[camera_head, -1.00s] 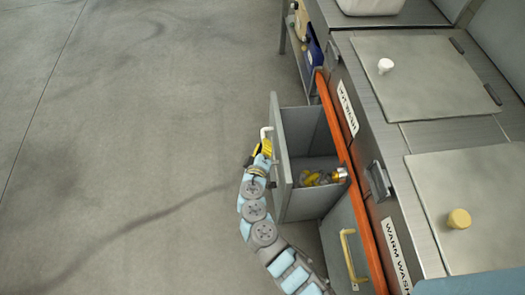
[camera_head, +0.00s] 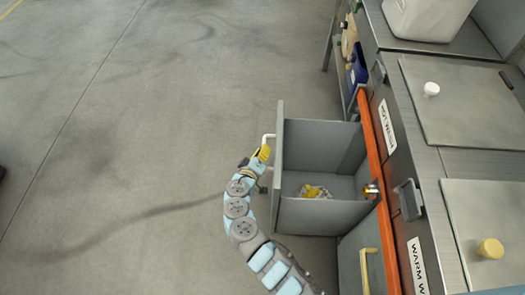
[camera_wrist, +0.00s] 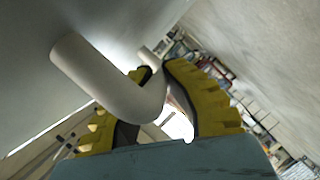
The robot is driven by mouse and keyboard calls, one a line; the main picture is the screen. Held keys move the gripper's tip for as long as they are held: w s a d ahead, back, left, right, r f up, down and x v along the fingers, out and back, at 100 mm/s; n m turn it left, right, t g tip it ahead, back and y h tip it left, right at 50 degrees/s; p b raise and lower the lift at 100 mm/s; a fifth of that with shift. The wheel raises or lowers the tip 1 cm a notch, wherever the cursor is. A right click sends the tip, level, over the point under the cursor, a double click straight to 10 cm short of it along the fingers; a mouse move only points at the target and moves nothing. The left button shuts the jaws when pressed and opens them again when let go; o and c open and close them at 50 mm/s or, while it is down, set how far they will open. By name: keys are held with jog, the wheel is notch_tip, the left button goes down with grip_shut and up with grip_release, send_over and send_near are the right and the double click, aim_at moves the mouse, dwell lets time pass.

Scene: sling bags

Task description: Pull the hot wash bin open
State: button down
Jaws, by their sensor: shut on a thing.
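The hot wash bin (camera_head: 320,217) is a grey drawer standing well out from the counter under the HOT WASH label (camera_head: 387,125). Small yellow and clear items (camera_head: 315,191) lie on its floor. Its white bar handle (camera_head: 267,138) is on the outer face of the front panel (camera_head: 278,165). My gripper (camera_head: 262,154) is at the handle, on the left of the panel. In the wrist view the white handle (camera_wrist: 105,80) passes between the yellow ribbed fingers of my gripper (camera_wrist: 160,105), which are shut on it.
An orange strip (camera_head: 380,190) runs along the counter edge. A blue container (camera_head: 356,66) stands on a shelf beyond. The floor (camera_head: 130,150) to the left is clear.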

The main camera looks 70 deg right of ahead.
jog(key=shift+f, duration=0.25)
jog(key=c, duration=1.1)
grip_release()
jog(key=shift+o, duration=0.3)
jog(key=shift+s+r, duration=0.1)
jog(key=shift+r, duration=0.1)
jog(key=v, duration=1.1)
jog(key=shift+a, duration=0.45)
jog(key=shift+r, duration=0.1)
